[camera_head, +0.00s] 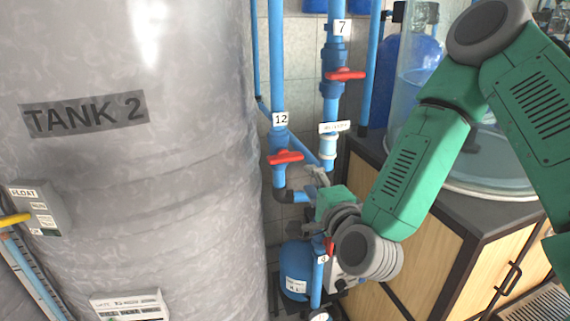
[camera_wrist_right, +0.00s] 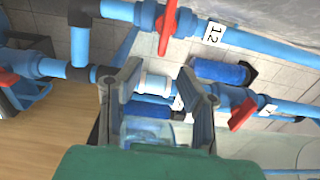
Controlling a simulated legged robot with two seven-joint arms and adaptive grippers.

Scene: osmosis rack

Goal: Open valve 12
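Valve 12 is a blue valve with a red handle (camera_head: 286,157), on a blue vertical pipe beside the grey tank. Its white tag reading 12 (camera_head: 280,119) is just above. The handle lies across the pipe. In the right wrist view the red handle (camera_wrist_right: 168,28) is at the top, beyond the fingertips, with the tag (camera_wrist_right: 214,33) to its right. My right gripper (camera_head: 317,174) is just below and right of the handle, apart from it. In the right wrist view its fingers (camera_wrist_right: 160,75) are spread with nothing held between them. My left gripper is not in view.
Valve 7's red handle (camera_head: 345,75) is on the pipe to the right. Another red-handled valve (camera_head: 329,247) stands low beside my right wrist. Tank 2 (camera_head: 150,190) fills the left. A wooden cabinet (camera_head: 420,250) with a dark top bounds the right.

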